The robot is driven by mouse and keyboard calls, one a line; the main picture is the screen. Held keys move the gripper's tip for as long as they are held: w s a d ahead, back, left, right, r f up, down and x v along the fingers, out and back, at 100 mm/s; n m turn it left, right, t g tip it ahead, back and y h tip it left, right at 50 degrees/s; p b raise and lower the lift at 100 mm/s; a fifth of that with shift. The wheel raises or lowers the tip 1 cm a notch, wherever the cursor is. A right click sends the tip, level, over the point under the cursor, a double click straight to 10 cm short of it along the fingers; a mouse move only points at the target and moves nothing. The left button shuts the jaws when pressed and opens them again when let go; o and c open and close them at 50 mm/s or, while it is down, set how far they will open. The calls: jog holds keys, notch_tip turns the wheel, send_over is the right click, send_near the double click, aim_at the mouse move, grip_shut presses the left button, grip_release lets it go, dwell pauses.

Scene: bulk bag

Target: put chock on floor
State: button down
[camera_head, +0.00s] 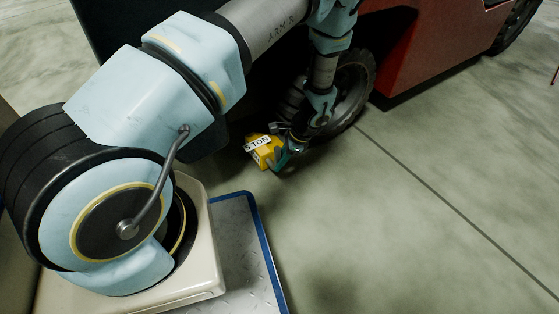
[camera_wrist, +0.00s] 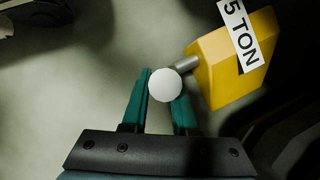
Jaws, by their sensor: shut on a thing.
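The yellow chock (camera_head: 264,156) has a white label ending in "5 TON". It shows at the upper right of the wrist view (camera_wrist: 220,78), tilted in the picture, with a short grey handle (camera_wrist: 186,68) ending in a white round knob (camera_wrist: 165,86). My gripper (camera_head: 284,153) has its teal fingers on either side of the knob in the wrist view (camera_wrist: 163,95) and is shut on the chock by this handle. The chock is low beside the vehicle's wheel. I cannot tell whether it touches the floor (camera_head: 400,230). The fingers hide part of the handle.
A red vehicle (camera_head: 425,45) stands at the top, its dark wheel (camera_head: 352,88) right behind my gripper. A blue-edged metal plate (camera_head: 240,235) lies at the lower middle. The grey floor to the right is clear, crossed by a dark seam.

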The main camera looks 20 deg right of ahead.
jog(key=shift+f, duration=0.2)
jog(key=c, duration=0.6)
grip_release()
jog(key=p+v, duration=0.4)
jog(key=v, duration=0.6)
jog(key=shift+d+r, duration=0.15)
jog(key=shift+r, duration=0.2)
jog(key=shift+s, duration=0.1)
